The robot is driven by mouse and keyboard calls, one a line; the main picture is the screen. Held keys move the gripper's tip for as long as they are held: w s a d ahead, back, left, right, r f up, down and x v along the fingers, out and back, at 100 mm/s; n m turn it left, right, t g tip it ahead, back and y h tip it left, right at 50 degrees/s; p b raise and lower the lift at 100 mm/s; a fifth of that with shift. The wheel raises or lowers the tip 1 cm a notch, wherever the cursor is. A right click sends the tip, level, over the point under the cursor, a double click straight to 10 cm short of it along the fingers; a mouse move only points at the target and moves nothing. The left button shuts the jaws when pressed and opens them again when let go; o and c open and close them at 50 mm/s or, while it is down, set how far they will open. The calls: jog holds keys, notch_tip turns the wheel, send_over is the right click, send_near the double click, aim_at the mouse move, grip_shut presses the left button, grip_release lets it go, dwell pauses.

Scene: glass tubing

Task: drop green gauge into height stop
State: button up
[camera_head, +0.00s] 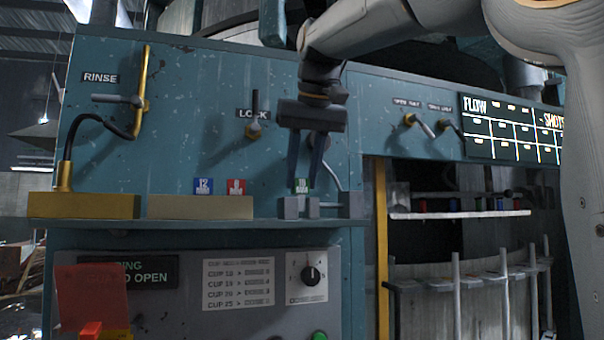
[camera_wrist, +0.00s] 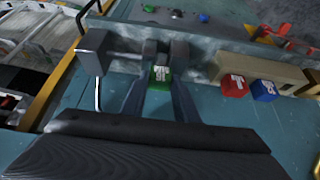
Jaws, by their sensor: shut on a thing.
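The green gauge (camera_head: 302,186) is a small block with a white label, and it also shows in the wrist view (camera_wrist: 161,75). My gripper (camera_head: 304,180) points down with its two dark fingers on either side of the gauge, shut on it. The height stop (camera_head: 291,207) is a set of grey metal blocks on the ledge, and in the wrist view its two upright posts (camera_wrist: 180,50) stand just beyond the gauge. The gauge is at the gap between these blocks. Its lower part is hidden, so I cannot tell how deep it sits.
A blue gauge (camera_head: 203,186) and a red gauge (camera_head: 236,187) stand in a tan holder (camera_head: 200,207) left of the stop. A brass block (camera_head: 84,205) lies farther left. The lock lever (camera_head: 254,118) and a curved pale rod (camera_head: 333,172) are near my gripper.

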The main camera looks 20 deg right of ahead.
jog(key=shift+f, duration=0.2)
jog(key=o, duration=1.1)
jog(key=b+v, duration=0.1)
jog(key=v, duration=0.6)
jog(key=shift+s+r, duration=0.2)
jog(key=shift+r, duration=0.1)
